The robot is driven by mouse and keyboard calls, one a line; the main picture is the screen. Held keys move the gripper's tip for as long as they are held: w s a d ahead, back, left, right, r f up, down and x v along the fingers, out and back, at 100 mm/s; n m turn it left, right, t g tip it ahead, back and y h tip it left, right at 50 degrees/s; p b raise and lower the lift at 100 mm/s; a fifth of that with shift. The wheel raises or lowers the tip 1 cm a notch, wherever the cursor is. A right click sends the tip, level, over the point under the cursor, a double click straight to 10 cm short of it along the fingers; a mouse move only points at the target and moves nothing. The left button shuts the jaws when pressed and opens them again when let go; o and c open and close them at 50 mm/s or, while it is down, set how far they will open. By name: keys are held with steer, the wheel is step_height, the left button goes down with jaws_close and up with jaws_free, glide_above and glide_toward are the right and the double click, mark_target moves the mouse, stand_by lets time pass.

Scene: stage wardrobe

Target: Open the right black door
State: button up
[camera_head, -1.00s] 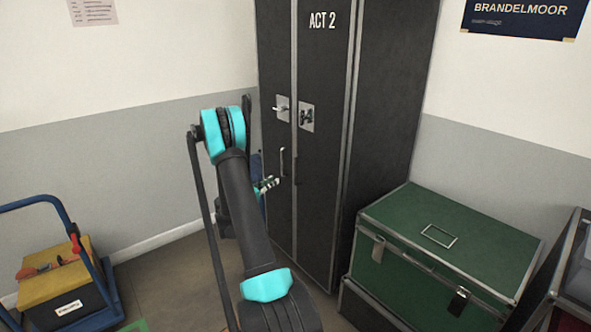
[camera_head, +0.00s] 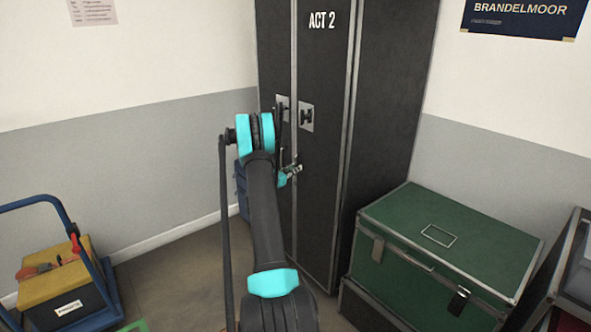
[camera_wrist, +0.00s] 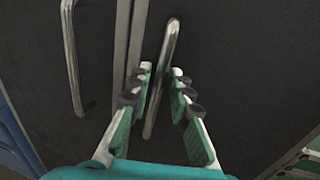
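The right black door (camera_head: 325,90) of the tall black wardrobe, marked "ACT 2", is shut beside the left door (camera_head: 277,50). A latch plate (camera_head: 306,116) sits on the right door. My gripper (camera_head: 291,172) is at the door front below the latch. In the wrist view, my gripper (camera_wrist: 161,73) is open, its two fingers on either side of the right door's silver bar handle (camera_wrist: 171,42). Whether either finger touches the handle I cannot tell. The left door's handle (camera_wrist: 72,50) is to the left, outside the fingers. In the head view my arm and gripper hide the handles.
A green trunk (camera_head: 445,235) stands right of the wardrobe, close to its front. A blue cart (camera_head: 105,285) with a yellow-topped box (camera_head: 58,280) is at the lower left. Bare floor (camera_head: 175,265) lies between the cart and the wardrobe.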

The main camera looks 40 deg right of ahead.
steer(key=shift+w+d, duration=0.1)
steer(key=shift+d, duration=0.25)
steer(key=shift+c, duration=0.3)
jaws_close()
steer(key=shift+a, duration=0.15)
